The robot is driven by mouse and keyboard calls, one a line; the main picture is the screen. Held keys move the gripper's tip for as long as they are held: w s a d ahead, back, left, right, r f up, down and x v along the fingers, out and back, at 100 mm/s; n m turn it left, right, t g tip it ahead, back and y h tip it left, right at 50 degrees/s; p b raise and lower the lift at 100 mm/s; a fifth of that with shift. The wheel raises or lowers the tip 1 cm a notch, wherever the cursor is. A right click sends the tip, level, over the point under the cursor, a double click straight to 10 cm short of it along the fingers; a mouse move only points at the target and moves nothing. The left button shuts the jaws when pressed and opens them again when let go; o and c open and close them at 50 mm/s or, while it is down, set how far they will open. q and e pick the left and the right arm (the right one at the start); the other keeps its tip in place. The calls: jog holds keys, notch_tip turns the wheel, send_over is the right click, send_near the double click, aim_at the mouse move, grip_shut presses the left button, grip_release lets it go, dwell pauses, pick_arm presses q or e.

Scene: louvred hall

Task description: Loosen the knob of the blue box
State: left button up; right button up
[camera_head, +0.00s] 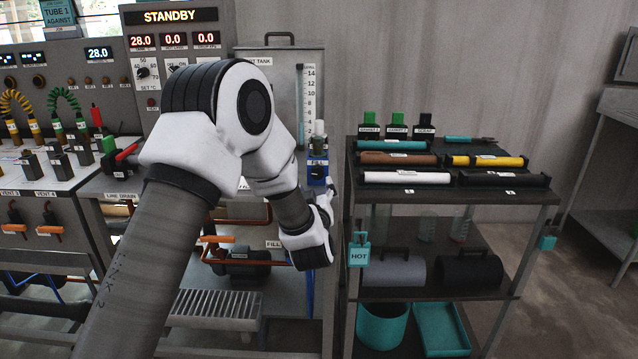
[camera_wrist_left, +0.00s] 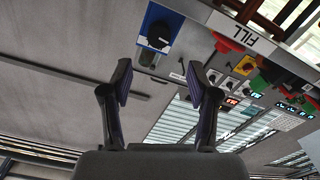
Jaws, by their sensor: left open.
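The blue box (camera_head: 317,171) is small and sits at the right edge of the steel bench, partly hidden behind my left arm. In the left wrist view the blue box (camera_wrist_left: 151,24) shows near the top with its black knob (camera_wrist_left: 158,36) on its face. My left gripper (camera_head: 329,190) is just below the box in the head view, small and partly hidden by my wrist. In the left wrist view my left gripper (camera_wrist_left: 160,78) is open and empty. The knob lies beyond and between its fingertips, apart from them.
A dark shelf cart (camera_head: 550,198) with labelled rolls stands to the right. A tank (camera_head: 255,58) with a level gauge (camera_head: 309,95) stands behind my arm. A STANDBY panel (camera_head: 180,16) is at upper left.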

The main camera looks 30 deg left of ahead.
aim_at(318, 175)
pick_arm(q)
jog(key=x, duration=0.4)
jog(key=f+x, duration=0.1)
jog(key=x, duration=0.2)
jog(key=shift+w+d, duration=0.1)
jog(key=shift+d, duration=0.15)
jog(key=shift+w+a+r, duration=0.1)
jog(key=shift+a, duration=0.05)
grip_shut()
